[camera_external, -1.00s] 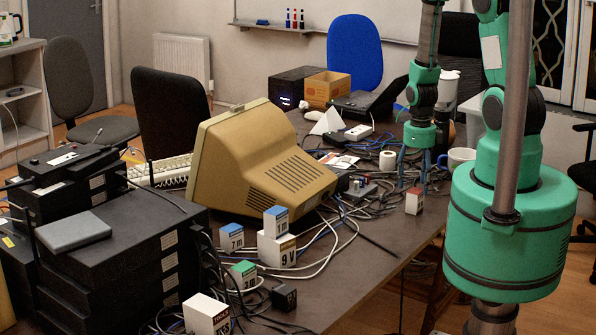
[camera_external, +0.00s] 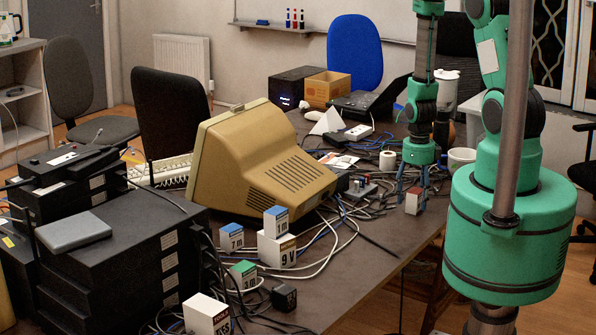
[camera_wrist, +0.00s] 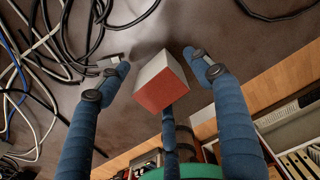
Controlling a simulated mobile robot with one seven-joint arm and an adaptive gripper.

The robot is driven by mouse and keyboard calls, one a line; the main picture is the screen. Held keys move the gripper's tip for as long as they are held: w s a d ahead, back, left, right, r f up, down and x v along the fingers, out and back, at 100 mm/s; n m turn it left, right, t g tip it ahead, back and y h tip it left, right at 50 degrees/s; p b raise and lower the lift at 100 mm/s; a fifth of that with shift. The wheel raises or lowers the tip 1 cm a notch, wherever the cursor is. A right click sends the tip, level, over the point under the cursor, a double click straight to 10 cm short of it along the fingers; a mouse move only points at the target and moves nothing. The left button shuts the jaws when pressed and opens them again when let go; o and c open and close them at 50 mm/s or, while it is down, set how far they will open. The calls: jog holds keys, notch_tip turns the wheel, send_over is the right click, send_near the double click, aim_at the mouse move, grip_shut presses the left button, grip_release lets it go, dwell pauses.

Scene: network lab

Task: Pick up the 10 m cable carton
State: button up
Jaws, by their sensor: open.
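A small carton with a red top and pale sides (camera_external: 413,204) stands on the table near its right edge. I cannot read its label, so I cannot tell if it is the 10 m one. My gripper (camera_external: 412,196) points down over it, with its blue fingers spread around it. In the wrist view the carton (camera_wrist: 161,88) lies between the open fingers of my gripper (camera_wrist: 160,66), with gaps on both sides. A third finger shows below it. Other small cartons stand farther left: a blue-topped one (camera_external: 231,238), another blue-topped one (camera_external: 276,222) and a green-topped one (camera_external: 243,274).
Loose cables (camera_wrist: 38,75) lie left of the carton. A beige monitor (camera_external: 262,165), white tape roll (camera_external: 387,160) and white mug (camera_external: 461,158) are nearby. The table edge is close on the right.

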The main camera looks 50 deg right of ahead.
aim_at(417, 192)
dwell(0.3)
jog(key=c, duration=1.5)
jog(key=shift+r, duration=0.2)
jog(key=shift+r, duration=0.9)
jog(key=shift+s+a+r+p, duration=0.1)
jog(key=shift+s+r+p, duration=0.1)
jog(key=shift+r, duration=0.2)
jog(key=shift+s+a+r+p, duration=0.1)
jog(key=shift+s+r+p, duration=0.05)
jog(key=shift+r, duration=0.25)
jog(key=s+a, duration=0.2)
jog(key=s, duration=0.2)
jog(key=s+a, duration=0.3)
jog(key=s, duration=0.1)
jog(key=s+a+r+b, duration=0.1)
jog(key=s+a, duration=0.1)
jog(key=s, duration=0.3)
jog(key=shift+a+r, duration=0.1)
jog(key=shift+a, duration=0.25)
